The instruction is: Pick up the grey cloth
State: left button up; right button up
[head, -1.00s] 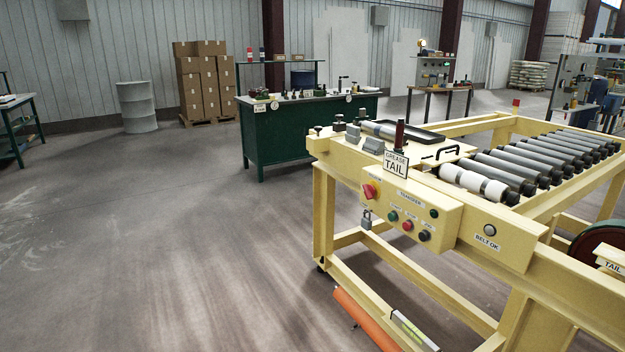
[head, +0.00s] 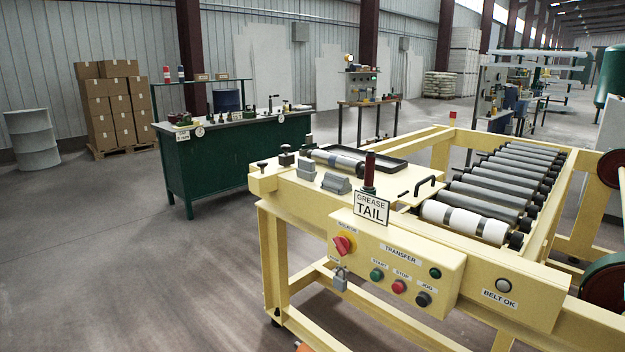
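No grey cloth can be made out for certain. Small grey pieces lie on the near-left deck of the yellow roller conveyor (head: 262,184). One is a grey wedge-like piece (head: 336,184) behind the GREASE TAIL sign (head: 371,208). Another is a grey block (head: 305,172) to its left. They are too small to tell whether either is cloth. A grey cylinder (head: 335,161) and a black tray (head: 372,161) lie just behind them. Neither of my grippers is in view.
A control box (head: 393,262) with buttons and a red knob sits on the conveyor's near side. A green workbench (head: 237,155) with small items stands behind left. Stacked cartons (head: 112,110) and a grey drum (head: 35,140) are farther left. The floor at left is clear.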

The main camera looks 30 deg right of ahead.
aim_at(334, 182)
jog(key=i+z, duration=0.15)
jog(key=i, duration=0.4)
jog(key=i+j+z, duration=0.1)
jog(key=i, duration=0.45)
jog(key=i+j+z, duration=0.15)
jog(key=i+z, duration=0.15)
jog(key=z, duration=0.2)
jog(key=i+j+z, duration=0.25)
jog(key=z, duration=0.2)
jog(key=i+j+z, duration=0.15)
jog(key=z, duration=0.3)
jog(key=i+j+z, duration=0.15)
jog(key=j+z, duration=0.25)
jog(key=i+j+z, duration=0.1)
jog(key=z, duration=0.35)
jog(key=j+z, duration=0.45)
